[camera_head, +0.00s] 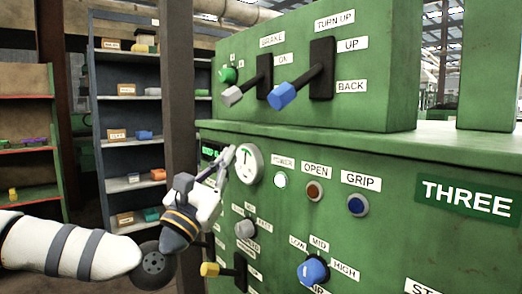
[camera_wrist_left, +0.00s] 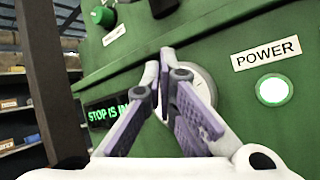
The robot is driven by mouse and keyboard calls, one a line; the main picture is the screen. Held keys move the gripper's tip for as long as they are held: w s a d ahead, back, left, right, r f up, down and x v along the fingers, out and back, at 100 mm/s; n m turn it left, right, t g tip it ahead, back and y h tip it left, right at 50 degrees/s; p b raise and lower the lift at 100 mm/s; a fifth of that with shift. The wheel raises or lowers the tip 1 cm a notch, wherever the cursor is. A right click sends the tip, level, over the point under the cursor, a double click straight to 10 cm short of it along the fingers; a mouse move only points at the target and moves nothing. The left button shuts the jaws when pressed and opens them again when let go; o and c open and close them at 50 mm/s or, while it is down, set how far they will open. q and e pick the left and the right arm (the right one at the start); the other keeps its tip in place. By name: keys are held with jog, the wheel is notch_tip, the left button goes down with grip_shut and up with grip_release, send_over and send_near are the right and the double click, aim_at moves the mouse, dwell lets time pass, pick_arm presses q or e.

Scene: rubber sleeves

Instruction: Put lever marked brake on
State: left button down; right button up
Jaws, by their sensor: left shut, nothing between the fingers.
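The brake lever, with a grey knob (camera_head: 232,96), sits in a dark slot on the upper green panel, below the BRAKE label (camera_head: 272,40). An ON label (camera_head: 283,60) is beside the upper part of the slot. The lever sticks out toward me and slants down-left. My left gripper (camera_head: 229,158) is shut and empty, below the lever and in front of the white dial (camera_head: 247,164). In the left wrist view its fingertips (camera_wrist_left: 166,62) meet in front of the dial; contact with it cannot be told. My right gripper is not in view.
A blue-knobbed lever (camera_head: 282,96) is close right of the brake lever, and a green knob (camera_head: 228,75) is close left. A dark post (camera_head: 180,90) stands left of the panel. Below are a lit POWER button (camera_head: 281,180), other buttons and a yellow-tipped lever (camera_head: 210,269).

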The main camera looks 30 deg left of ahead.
aim_at(246, 88)
pick_arm(q)
jog(key=a+r+n+y, duration=0.1)
jog(key=s+a+r+n+t, duration=0.1)
jog(key=r, duration=0.1)
jog(key=shift+r+y, duration=0.15)
jog(key=shift+y, duration=0.25)
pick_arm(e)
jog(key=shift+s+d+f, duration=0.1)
pick_arm(q)
jog(key=p+x, duration=0.1)
jog(key=x, duration=0.9)
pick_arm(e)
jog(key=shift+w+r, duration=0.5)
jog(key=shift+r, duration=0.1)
pick_arm(q)
jog(key=shift+w, duration=0.1)
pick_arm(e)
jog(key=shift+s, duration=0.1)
